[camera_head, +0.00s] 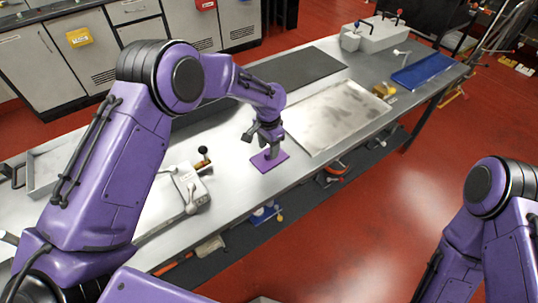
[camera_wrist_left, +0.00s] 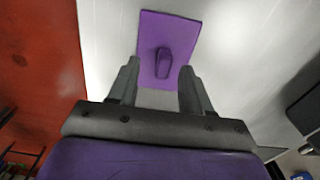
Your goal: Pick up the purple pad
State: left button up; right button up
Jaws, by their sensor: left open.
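The purple pad (camera_head: 267,163) lies flat near the front edge of the steel bench. In the left wrist view the pad (camera_wrist_left: 168,28) is a purple rectangle with a raised purple grip piece (camera_wrist_left: 162,64) in its middle. My left gripper (camera_head: 260,143) is over the pad, pointing down, its fingers spread. In the wrist view the fingers stand on either side of the grip piece, with gaps visible. I cannot tell how far the fingertips are above the pad. Part of the pad is hidden behind the gripper in the head view. My right gripper is out of view.
A grey metal tray (camera_head: 335,115) lies right of the pad and a dark mat (camera_head: 300,68) behind it. A light-coloured device with a black knob (camera_head: 190,184) stands to the left. A blue mat (camera_head: 423,70) lies far right. Bare bench surrounds the pad.

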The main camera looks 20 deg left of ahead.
pick_arm(q)
jog(key=f, duration=0.1)
jog(key=w+f, duration=0.1)
jog(key=f, duration=0.2)
jog(key=shift+w+f, duration=0.15)
jog(key=shift+w, duration=0.25)
jog(key=shift+s+r, duration=0.25)
jog(key=shift+s, duration=0.1)
jog(key=shift+c, duration=0.3)
jog(key=shift+s+r, duration=0.1)
jog(key=c, duration=0.6)
grip_shut()
